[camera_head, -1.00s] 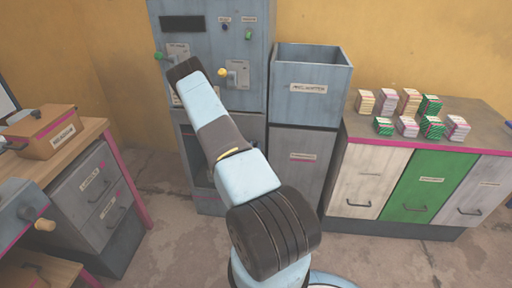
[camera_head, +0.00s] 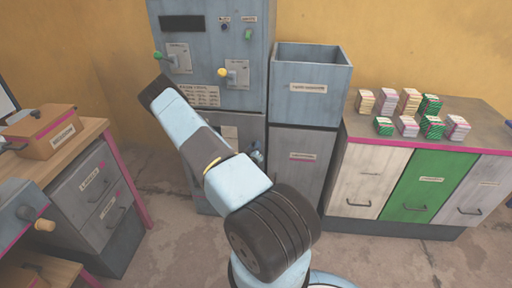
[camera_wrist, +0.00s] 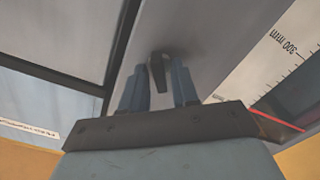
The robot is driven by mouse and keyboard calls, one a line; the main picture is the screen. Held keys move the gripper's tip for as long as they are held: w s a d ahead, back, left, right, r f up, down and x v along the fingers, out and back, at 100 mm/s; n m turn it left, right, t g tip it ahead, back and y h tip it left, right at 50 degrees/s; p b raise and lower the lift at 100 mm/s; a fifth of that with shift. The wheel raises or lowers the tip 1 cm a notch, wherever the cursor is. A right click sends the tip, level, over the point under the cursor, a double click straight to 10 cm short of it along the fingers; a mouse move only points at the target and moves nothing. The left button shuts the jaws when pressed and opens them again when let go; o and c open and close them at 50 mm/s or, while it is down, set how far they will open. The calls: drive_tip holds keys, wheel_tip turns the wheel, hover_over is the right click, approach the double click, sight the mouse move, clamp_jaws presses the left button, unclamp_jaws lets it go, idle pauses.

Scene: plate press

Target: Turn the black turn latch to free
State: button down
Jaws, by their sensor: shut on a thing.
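The black turn latch (camera_wrist: 158,76) shows in the wrist view as a small dark bar on a grey panel. My gripper (camera_wrist: 157,80) has one finger on each side of it and is shut on it. In the head view my arm reaches to the left side of the tall blue-grey press cabinet (camera_head: 233,30). The gripper and the latch are hidden there behind my arm.
The cabinet's front carries a green-knobbed lever (camera_head: 158,56) and a yellow-knobbed lever (camera_head: 222,72) close to my arm. An open grey bin (camera_head: 310,87) stands to the right. A desk with drawers (camera_head: 98,185) is at the left. Floor between is clear.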

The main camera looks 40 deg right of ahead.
drive_tip(key=n, duration=1.1)
drive_tip(key=shift+w+a+f, duration=0.25)
drive_tip(key=shift+f, duration=0.1)
drive_tip(key=c, duration=1.2)
unclamp_jaws()
drive_tip(key=shift+o, duration=0.2)
drive_tip(key=shift+s+d, duration=0.1)
drive_tip(key=v, duration=1.3)
drive_tip(key=shift+s+a, duration=0.25)
